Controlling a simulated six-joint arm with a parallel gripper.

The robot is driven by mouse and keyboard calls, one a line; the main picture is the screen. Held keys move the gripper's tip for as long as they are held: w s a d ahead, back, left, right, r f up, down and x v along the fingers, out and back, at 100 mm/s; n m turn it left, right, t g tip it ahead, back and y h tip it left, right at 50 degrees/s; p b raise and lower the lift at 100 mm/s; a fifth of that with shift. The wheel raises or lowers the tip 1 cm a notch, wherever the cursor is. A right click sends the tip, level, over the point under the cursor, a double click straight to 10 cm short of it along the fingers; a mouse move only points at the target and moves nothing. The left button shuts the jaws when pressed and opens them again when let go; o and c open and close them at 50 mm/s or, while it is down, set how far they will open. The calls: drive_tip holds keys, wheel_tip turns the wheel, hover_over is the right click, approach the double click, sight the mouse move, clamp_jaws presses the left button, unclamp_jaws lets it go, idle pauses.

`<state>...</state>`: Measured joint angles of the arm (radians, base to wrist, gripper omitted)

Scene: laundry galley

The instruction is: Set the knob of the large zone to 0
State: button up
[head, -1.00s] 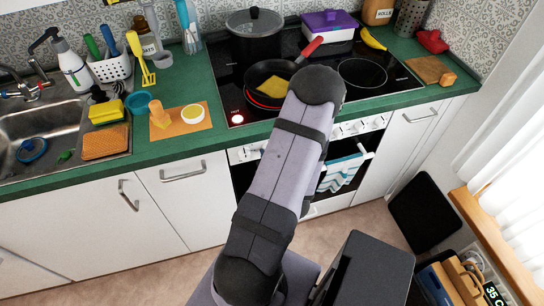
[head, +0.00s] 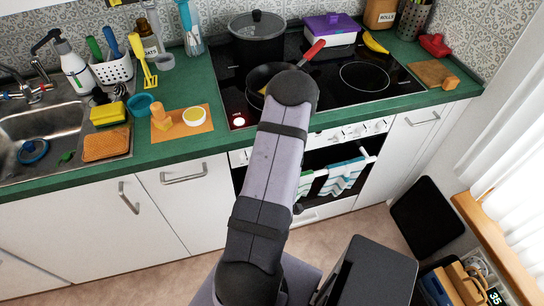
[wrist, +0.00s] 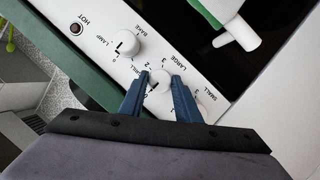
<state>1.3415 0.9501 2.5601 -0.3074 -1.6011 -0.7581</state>
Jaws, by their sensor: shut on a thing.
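In the wrist view, the two blue fingers of my gripper (wrist: 160,76) stand on either side of a white round knob (wrist: 159,83) and are shut on it. The word LARGE is printed beside this knob, with small numbers around it. A dark mark shows on the knob's lower left, near what looks like the 0; the exact setting is hard to read. In the head view my arm hides the gripper and this knob.
The BAKE/GRILL knob (wrist: 125,43) and the SMALL knob (wrist: 206,107) flank the held knob. A frying pan with a red handle (head: 313,50) and a black pot (head: 257,42) stand on the hob. Towels (head: 345,173) hang from the oven handle.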

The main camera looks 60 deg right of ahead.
drive_tip(key=o, duration=1)
drive_tip(key=shift+o, duration=0.2)
